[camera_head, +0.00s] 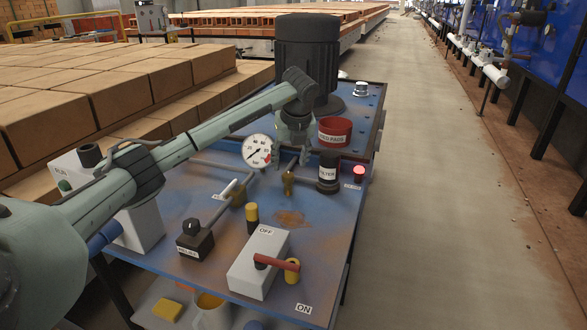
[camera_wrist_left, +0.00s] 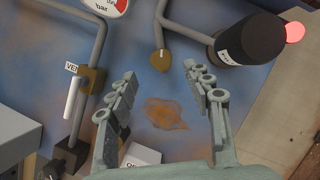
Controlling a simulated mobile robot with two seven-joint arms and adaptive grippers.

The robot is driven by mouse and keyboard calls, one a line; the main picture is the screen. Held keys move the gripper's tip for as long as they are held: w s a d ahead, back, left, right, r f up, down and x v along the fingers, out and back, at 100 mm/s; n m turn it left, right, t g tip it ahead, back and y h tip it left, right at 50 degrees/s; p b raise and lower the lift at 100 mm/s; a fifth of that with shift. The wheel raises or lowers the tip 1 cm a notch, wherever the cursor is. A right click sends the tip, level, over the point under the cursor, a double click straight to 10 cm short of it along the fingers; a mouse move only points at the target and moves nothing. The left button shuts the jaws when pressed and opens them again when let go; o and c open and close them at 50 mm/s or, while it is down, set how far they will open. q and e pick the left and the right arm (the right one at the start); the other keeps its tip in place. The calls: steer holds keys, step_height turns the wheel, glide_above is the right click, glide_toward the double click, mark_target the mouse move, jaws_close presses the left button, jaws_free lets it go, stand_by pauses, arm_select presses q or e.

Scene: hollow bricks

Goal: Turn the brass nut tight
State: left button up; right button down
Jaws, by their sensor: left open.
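The brass nut (camera_head: 288,184) sits on the grey pipe in the middle of the blue bench top; in the left wrist view it shows as a small brass piece (camera_wrist_left: 160,63) at the pipe's end. My left gripper (camera_head: 293,155) comes down from above near the nut in the head view. In the left wrist view its two fingers (camera_wrist_left: 160,72) are spread apart with nothing between them; the nut appears just beyond and between the tips. I cannot tell the exact height gap. My right gripper is in neither view.
A gauge (camera_head: 257,150), a black filter (camera_head: 328,172), a red rag tin (camera_head: 335,132) and a brass valve with a white lever (camera_head: 229,189) surround the nut. A switch box (camera_head: 259,265) with a red handle stands in front. A rusty patch (camera_head: 290,218) is clear.

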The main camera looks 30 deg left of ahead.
mark_target(288, 175)
arm_select(q)
steer(key=x, duration=0.5)
steer(key=shift+w+f, duration=0.1)
steer(key=shift+f, duration=0.25)
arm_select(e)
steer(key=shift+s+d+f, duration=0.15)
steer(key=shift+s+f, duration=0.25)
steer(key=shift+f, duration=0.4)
arm_select(q)
steer(key=c, duration=1.2)
